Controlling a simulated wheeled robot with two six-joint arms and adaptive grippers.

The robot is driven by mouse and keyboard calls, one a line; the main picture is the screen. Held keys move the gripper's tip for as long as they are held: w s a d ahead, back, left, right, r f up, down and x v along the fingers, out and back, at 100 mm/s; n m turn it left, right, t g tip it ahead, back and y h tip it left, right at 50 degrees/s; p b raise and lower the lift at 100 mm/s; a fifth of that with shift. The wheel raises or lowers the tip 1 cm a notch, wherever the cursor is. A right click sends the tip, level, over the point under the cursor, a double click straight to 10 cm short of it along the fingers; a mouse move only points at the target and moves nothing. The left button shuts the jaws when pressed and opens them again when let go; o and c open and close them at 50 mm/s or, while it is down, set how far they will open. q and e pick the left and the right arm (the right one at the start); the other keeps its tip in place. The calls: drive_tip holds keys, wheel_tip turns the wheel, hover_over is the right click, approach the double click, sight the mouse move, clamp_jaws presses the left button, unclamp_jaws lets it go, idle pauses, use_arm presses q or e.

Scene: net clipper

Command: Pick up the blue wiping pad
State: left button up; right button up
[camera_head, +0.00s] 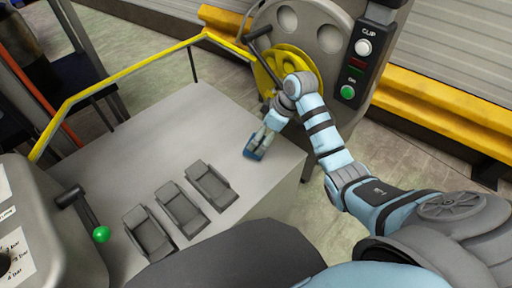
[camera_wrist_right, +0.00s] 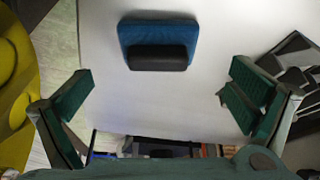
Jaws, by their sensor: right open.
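The blue wiping pad (camera_wrist_right: 158,28) lies flat on the grey work surface, with a black grip bar (camera_wrist_right: 158,58) across it. In the head view, the pad (camera_head: 253,155) shows as a small blue patch near the far right edge of the surface, partly hidden by my right gripper (camera_head: 264,140). In the wrist view, my right gripper (camera_wrist_right: 160,95) is open and empty. Its green-lined fingers are wide apart, and the pad appears centred between them but beyond the fingertips, not touching. My left gripper is not in view.
Several grey holders (camera_head: 183,210) stand left of the pad. A round machine with a yellow wheel (camera_head: 285,68) and a button panel (camera_head: 352,65) stands behind. A yellow rail (camera_head: 130,70) borders the far side.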

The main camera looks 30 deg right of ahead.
drive_tip(key=b+x, duration=0.2)
drive_tip(key=x, duration=0.4)
drive_tip(key=shift+d, duration=0.1)
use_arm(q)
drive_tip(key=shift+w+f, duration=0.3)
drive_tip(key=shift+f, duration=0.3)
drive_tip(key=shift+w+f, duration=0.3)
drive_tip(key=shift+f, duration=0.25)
use_arm(e)
drive_tip(key=shift+r, duration=0.15)
drive_tip(key=c, duration=1.3)
use_arm(q)
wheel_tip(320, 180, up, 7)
drive_tip(key=p, duration=0.7)
use_arm(e)
wheel_tip(320, 180, up, 20)
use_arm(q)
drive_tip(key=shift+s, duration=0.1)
